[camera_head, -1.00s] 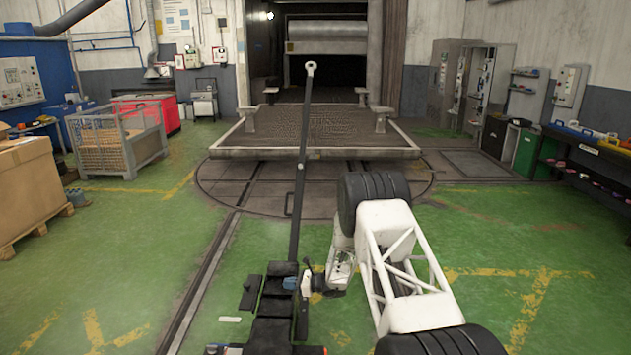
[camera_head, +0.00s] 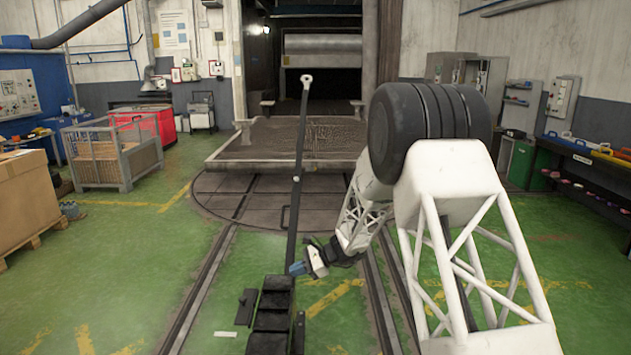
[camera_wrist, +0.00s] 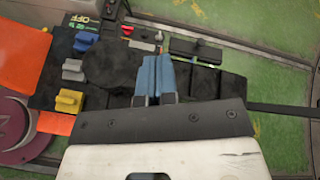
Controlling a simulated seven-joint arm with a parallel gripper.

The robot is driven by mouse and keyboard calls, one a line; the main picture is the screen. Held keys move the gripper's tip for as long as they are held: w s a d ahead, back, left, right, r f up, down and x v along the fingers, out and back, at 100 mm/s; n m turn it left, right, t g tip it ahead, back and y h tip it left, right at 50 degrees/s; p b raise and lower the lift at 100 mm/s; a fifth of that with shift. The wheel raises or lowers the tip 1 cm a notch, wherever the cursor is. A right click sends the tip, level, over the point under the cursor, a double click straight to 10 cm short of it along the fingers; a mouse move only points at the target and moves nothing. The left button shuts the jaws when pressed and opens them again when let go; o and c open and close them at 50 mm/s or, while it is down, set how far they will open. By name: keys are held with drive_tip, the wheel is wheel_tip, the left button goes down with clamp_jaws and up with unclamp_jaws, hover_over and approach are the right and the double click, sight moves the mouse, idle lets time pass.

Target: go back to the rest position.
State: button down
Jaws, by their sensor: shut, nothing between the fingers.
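My gripper (camera_head: 297,268) is in the middle of the head view, just left of my white lattice arm. Its blue fingers are together and empty. It appears beside the foot of a tall black lever (camera_head: 297,180) and over the black stepped console (camera_head: 271,315). In the wrist view the blue fingers (camera_wrist: 153,75) lie side by side above the dark console surface (camera_wrist: 110,70). I cannot tell the exact gap between fingers and console.
A purple disc (camera_wrist: 12,130) lies at far left. Ahead are the rail turntable (camera_head: 270,200) and, left, a mesh crate (camera_head: 110,155).

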drive_tip(key=s+d+r+n+h, duration=0.3)
drive_tip(key=s+d+r, duration=0.2)
drive_tip(key=s+r, duration=0.55)
drive_tip(key=s+d+r+n+h, duration=0.35)
drive_tip(key=s+d+r, duration=0.35)
drive_tip(key=s, duration=0.6)
drive_tip(key=s+d+r+n+t+h, duration=0.1)
drive_tip(key=s+d, duration=0.3)
drive_tip(key=s, duration=0.6)
drive_tip(key=s+d+r+n+t+h, duration=0.1)
drive_tip(key=s+d+r+n+h, duration=0.1)
drive_tip(key=s, duration=0.8)
drive_tip(key=s+d+r+n+t+h, duration=0.1)
drive_tip(key=s+d+n+h, duration=0.2)
drive_tip(key=s+d, duration=0.3)
drive_tip(key=s, duration=0.4)
drive_tip(key=shift+s+d+r, duration=0.15)
drive_tip(key=shift+d+r, duration=0.05)
drive_tip(key=shift+r, duration=0.1)
